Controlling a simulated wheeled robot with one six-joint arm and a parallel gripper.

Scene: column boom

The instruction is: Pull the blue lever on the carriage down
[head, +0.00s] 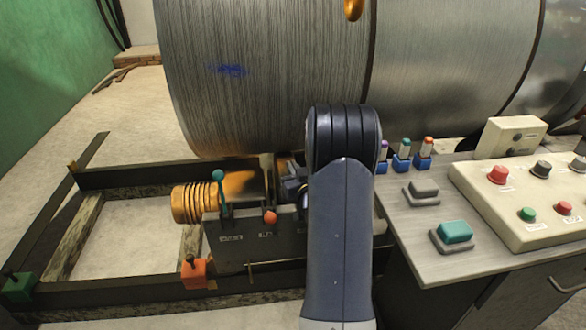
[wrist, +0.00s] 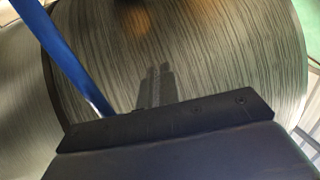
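The carriage (head: 255,248) sits low in front of the big metal drum in the head view. It bears a teal-knobbed lever (head: 222,197), standing up, and an orange-knobbed lever (head: 269,218). I make out no blue lever in the head view; my arm covers the carriage's right part. In the wrist view a blue bar (wrist: 62,50) slants from the upper left down to a pale metal end beside my gripper's dark body (wrist: 165,125). It may be the blue lever. The fingertips are not visible, and I cannot tell whether they touch it.
The brushed metal drum (head: 265,75) fills the back. A grey console (head: 440,266) with buttons, small coloured switches and a cream control box (head: 530,205) stands at the right. A dark floor frame (head: 120,292) with orange (head: 196,273) and green (head: 17,288) blocks lies at the left.

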